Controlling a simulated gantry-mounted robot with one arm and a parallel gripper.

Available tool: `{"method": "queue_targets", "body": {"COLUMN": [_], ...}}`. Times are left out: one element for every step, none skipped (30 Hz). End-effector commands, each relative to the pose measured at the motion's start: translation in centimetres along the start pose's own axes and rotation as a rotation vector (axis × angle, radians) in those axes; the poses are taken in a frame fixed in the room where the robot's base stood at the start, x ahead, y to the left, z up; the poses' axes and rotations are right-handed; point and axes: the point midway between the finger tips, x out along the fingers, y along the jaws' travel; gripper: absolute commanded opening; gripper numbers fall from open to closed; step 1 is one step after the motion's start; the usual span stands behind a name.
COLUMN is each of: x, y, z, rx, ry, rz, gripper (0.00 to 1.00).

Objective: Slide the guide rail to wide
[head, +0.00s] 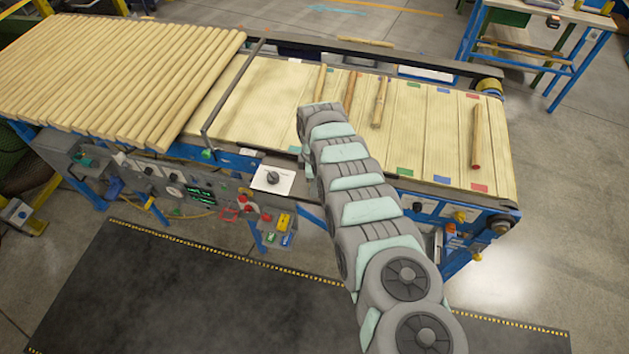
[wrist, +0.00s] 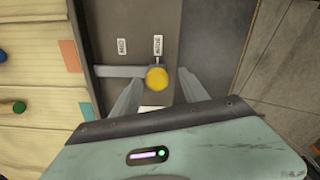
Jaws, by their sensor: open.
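In the wrist view a round yellow knob (wrist: 157,78) sits at the right end of a grey bar (wrist: 118,71), which I take for the guide rail's arm. The bar reaches left across a dark plate towards the belt. A slot mark runs above the knob to the right one of two small white labels (wrist: 158,45); their text is too small to read. My gripper (wrist: 159,80) is open, with one finger on each side of the knob. I cannot tell whether either finger touches it. In the head view my arm hides the gripper and the knob.
The pale belt (head: 430,150) carries a few loose rods, one at the right (head: 477,135). Many rods lie side by side on the left rack (head: 120,70). A dark frame bar (head: 228,95) crosses the belt. Control boxes line the front; a black floor mat (head: 150,290) lies before it.

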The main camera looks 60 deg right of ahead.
Motion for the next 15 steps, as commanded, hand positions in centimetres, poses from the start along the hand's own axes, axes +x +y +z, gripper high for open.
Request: {"method": "queue_targets", "body": {"x": [0.0,0.0,0.0,-0.1,-0.2,-0.3,-0.5,-0.7,-1.0,-1.3,-1.6,-2.2,-2.6,-3.0,-3.3], "y": [0.0,0.0,0.0,0.0,0.1,0.1,0.1,0.1,0.1,0.1,0.1,0.2,0.2,0.1,0.1], "z": [0.0,0.0,0.0,0.0,0.0,0.0,0.0,0.0,0.1,0.1,0.0,0.0,0.1,0.2,0.1], "rx": [0.000,0.000,0.000,0.000,0.000,0.000,0.000,0.001,0.001,0.001,0.001,0.000,0.000,0.001,0.000], "ry": [0.000,0.000,0.000,0.000,0.000,0.000,0.000,0.000,0.000,0.001,0.001,0.001,0.000,-0.002,-0.001], "rz": [0.000,0.000,0.001,0.001,0.001,0.001,0.000,0.000,-0.001,-0.001,0.001,0.003,0.004,0.003,0.002], "gripper": [0.52,0.52,0.52,0.52,0.52,0.52,0.52,0.52,0.52,0.52,0.52,0.52,0.52,0.52,0.52]}}
